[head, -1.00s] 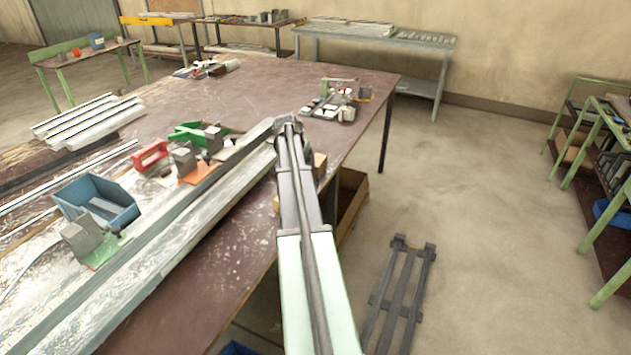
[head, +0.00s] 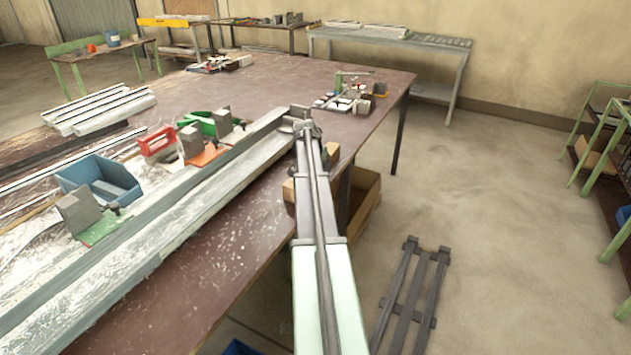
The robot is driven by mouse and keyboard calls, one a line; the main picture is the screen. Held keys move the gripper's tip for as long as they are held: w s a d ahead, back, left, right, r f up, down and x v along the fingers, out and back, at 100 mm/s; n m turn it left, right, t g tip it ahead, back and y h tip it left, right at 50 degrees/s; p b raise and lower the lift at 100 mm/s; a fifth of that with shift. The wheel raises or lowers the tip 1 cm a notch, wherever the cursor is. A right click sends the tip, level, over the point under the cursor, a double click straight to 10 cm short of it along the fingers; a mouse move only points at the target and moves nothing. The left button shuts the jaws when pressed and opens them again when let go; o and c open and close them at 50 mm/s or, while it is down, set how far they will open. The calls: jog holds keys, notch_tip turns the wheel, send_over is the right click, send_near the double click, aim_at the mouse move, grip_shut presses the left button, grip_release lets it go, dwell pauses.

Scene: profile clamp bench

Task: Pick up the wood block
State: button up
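A tan-brown piece that looks like the wood block (head: 289,189) shows at the table's right edge, just left of my arm in the head view. A similar tan patch (head: 333,152) shows just right of my arm. My arm covers the space between them, so I cannot tell whether they are one block. My arm reaches up from the bottom of the view to a joint over the table edge. My gripper cannot be made out, and any contact with the block is hidden.
A long metal profile (head: 150,245) lies along the table (head: 285,85). Beside it are a blue bin (head: 98,182), an orange clamp (head: 206,155) and a green clamp (head: 200,120). A dark slatted rack (head: 412,295) lies on the floor.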

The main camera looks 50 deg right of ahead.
jog(key=c, duration=1.1)
jog(key=shift+p, duration=0.35)
notch_tip(320, 180, up, 20)
jog(key=p, duration=2)
